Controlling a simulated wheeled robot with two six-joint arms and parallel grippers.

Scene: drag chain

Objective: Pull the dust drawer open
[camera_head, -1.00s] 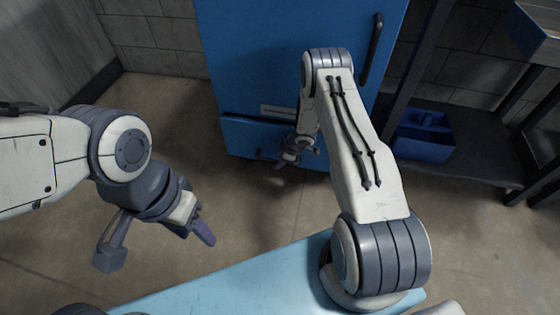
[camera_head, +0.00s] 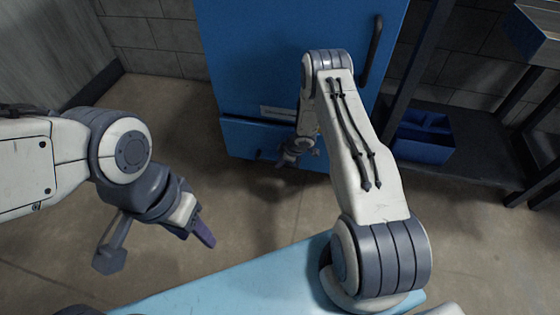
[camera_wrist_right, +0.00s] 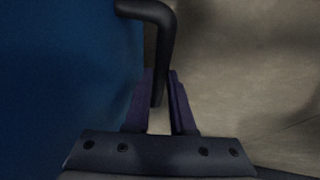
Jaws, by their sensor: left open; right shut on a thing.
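The dust drawer (camera_head: 240,140) is the low blue front at the foot of the tall blue cabinet. It looks closed or nearly so; I cannot tell whether there is a gap. Its black handle (camera_wrist_right: 160,30) shows in the right wrist view, its bar running down between my fingers. My right gripper (camera_head: 281,163) is at the drawer front, and its purple fingers (camera_wrist_right: 161,80) are shut on the handle. My right arm hides part of the drawer in the head view. My left gripper (camera_head: 204,233) is open and empty above the floor at the left, away from the cabinet.
The blue cabinet (camera_head: 270,50) has a black vertical door handle (camera_head: 372,50) above the drawer. A dark shelf (camera_head: 480,150) with a blue bin (camera_head: 423,138) stands to the right. The floor (camera_head: 230,210) before the drawer is clear.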

